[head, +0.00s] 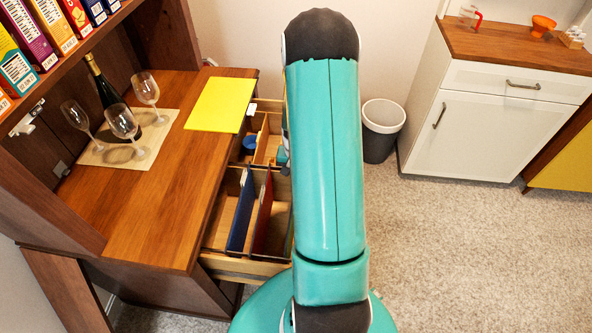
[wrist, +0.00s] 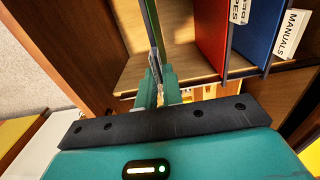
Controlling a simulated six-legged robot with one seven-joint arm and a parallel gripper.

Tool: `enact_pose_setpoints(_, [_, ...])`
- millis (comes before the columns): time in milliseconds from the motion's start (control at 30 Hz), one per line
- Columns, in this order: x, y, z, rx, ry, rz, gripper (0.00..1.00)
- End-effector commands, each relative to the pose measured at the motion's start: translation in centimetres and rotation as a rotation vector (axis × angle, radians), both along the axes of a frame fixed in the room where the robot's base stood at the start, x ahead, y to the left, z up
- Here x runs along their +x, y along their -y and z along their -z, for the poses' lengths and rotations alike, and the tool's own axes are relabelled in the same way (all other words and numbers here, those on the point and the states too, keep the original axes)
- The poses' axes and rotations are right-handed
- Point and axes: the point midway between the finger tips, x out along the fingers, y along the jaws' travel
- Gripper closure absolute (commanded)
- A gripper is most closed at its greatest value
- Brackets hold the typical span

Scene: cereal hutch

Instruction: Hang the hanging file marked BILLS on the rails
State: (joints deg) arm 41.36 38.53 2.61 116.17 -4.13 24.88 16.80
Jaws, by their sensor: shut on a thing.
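My gripper (wrist: 157,88) is shut on a thin green file (wrist: 150,22), seen nearly edge-on in the wrist view. Its label does not show, so I cannot read BILLS on it. The open wooden drawer (wrist: 150,68) lies beyond the fingers. In it a red file (wrist: 211,32) and a blue file (wrist: 258,32) hang upright to the right of the held file, apart from it. In the head view the blue file (head: 240,212) and red file (head: 262,215) show in the drawer (head: 240,264). My arm hides the gripper there. I cannot make out the rails clearly.
A yellow sheet or folder (head: 220,104) lies on the hutch counter (head: 165,195). A bottle (head: 101,84) and several wine glasses stand on a mat (head: 103,158). Cereal boxes fill the shelf above. A bin (head: 382,130) and white cabinet (head: 500,115) stand across open floor.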

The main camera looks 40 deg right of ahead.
Motion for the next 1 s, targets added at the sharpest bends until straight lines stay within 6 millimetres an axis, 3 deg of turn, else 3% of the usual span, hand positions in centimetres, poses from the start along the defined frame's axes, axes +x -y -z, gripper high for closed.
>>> enact_pose_setpoints(967, [0.0,0.0,4.0,0.0,0.0,-0.001,1.0])
enact_pose_setpoints(1000, [0.0,0.0,4.0,0.0,0.0,-0.001,0.9])
